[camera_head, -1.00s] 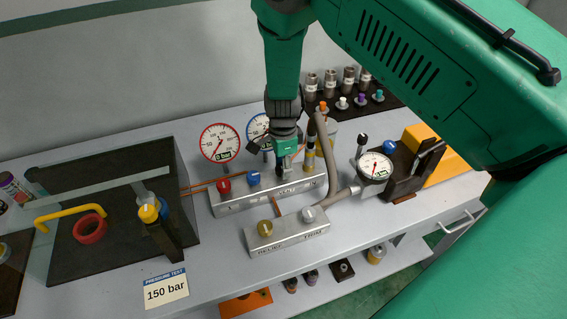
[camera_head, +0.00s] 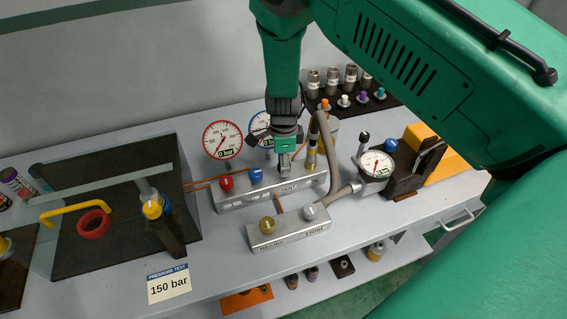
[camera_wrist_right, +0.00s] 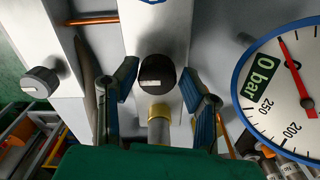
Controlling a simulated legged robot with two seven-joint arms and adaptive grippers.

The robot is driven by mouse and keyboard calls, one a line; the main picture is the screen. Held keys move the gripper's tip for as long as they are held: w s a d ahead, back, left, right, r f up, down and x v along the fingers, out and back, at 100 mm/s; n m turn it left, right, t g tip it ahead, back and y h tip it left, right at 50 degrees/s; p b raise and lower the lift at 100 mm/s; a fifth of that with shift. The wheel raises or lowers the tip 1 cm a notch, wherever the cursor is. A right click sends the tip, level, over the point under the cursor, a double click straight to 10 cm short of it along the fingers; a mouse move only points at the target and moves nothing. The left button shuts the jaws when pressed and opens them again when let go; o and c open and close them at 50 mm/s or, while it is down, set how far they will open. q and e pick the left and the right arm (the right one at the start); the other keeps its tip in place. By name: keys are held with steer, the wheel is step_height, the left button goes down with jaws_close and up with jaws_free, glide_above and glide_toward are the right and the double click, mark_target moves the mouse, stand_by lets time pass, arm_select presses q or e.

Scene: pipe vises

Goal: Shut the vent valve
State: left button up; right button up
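The silver manifold block marked VENT (camera_head: 236,199) stands in the middle of the bench with a red knob (camera_head: 227,183) and a blue knob (camera_head: 256,176) on it. My right gripper (camera_head: 284,168) points down at the VENT end and hides the valve there in the head view. In the right wrist view, a black knob with a pale mark (camera_wrist_right: 157,73) sits between the two fingers of my right gripper (camera_wrist_right: 158,88). The fingers are apart, with visible gaps on both sides of the knob. My left gripper is not in view.
A red-rimmed gauge (camera_head: 222,140) and a blue-rimmed gauge (camera_wrist_right: 285,95), both reading 0 bar, stand close by. A grey hose (camera_head: 328,150) curves right of the gripper. A RELIEF/TRIM block (camera_head: 290,237) is in front. A black vise (camera_head: 405,170) stands right.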

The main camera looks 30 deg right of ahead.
steer(key=shift+o, duration=0.3)
steer(key=shift+w, duration=0.1)
steer(key=shift+r, duration=0.25)
step_height(320, 180, up, 11)
steer(key=shift+r, duration=0.1)
stand_by(0.5)
